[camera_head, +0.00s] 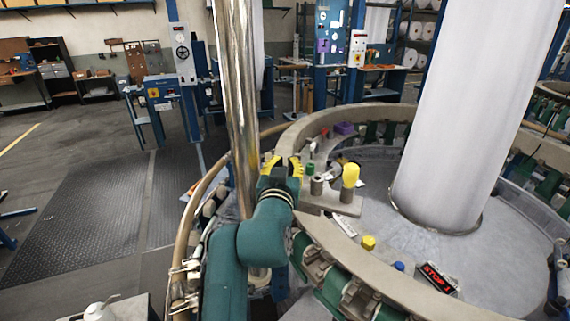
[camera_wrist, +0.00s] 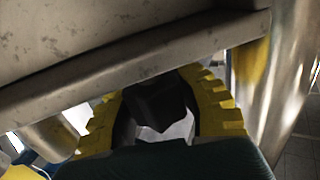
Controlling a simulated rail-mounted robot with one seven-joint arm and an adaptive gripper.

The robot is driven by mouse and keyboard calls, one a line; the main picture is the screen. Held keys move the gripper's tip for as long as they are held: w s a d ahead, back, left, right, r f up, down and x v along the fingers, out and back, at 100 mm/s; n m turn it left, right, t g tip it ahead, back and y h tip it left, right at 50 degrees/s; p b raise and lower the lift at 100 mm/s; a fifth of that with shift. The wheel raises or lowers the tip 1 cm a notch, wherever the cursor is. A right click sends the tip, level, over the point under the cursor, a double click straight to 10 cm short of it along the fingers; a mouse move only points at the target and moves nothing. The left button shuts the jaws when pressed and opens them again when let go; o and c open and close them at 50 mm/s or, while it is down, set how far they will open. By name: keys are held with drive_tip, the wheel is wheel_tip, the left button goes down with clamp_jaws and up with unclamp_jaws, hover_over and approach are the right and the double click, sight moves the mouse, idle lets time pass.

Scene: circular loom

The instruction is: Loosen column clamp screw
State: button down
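My gripper (camera_head: 282,163) has yellow-padded fingers and is beside the shiny metal column (camera_head: 238,90), at the near end of the grey bracket (camera_head: 330,203). In the wrist view my gripper's fingers (camera_wrist: 160,95) stand apart below the bracket's edge (camera_wrist: 130,80). A dark, blocky knob (camera_wrist: 158,100) shows between them, apparently the column clamp screw. A light gap shows beside it toward the right finger; contact on the left side cannot be told. The column also shows close at the right of the wrist view (camera_wrist: 290,80). The screw's shaft is hidden.
The bracket carries a yellow-capped post (camera_head: 350,176) and a green-topped post (camera_head: 311,169). The loom ring (camera_head: 400,285) curves around a large white fabric cylinder (camera_head: 470,100). A red-lit STOP sign (camera_head: 438,278) lies at the right. Open floor (camera_head: 90,210) lies left.

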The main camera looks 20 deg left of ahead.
drive_tip(key=shift+r, duration=0.2)
drive_tip(key=shift+w+r+p, duration=0.1)
drive_tip(key=shift+p, duration=0.2)
drive_tip(key=n+y+p, duration=0.1)
drive_tip(key=y+p, duration=0.1)
drive_tip(key=p, duration=0.2)
drive_tip(key=shift+a+r+g, duration=0.1)
drive_tip(key=shift+r+g, duration=0.05)
drive_tip(key=shift+g, duration=0.25)
drive_tip(key=shift+a+f+n+g+y, duration=0.1)
drive_tip(key=shift+f+n+g+y, duration=0.25)
drive_tip(key=shift+n+y, duration=0.5)
drive_tip(key=shift+a+f+n+g+y+b, duration=0.15)
drive_tip(key=shift+f+n+g+y+b, duration=0.25)
drive_tip(key=shift+y+b, duration=0.65)
drive_tip(key=shift+s+r+n+g+b, duration=0.15)
drive_tip(key=shift+s+n+g+b, duration=0.15)
drive_tip(key=shift+b, duration=0.35)
drive_tip(key=shift+a+r+n+g+y, duration=0.25)
drive_tip(key=shift+r+n+y, duration=0.15)
drive_tip(key=shift+y, duration=0.1)
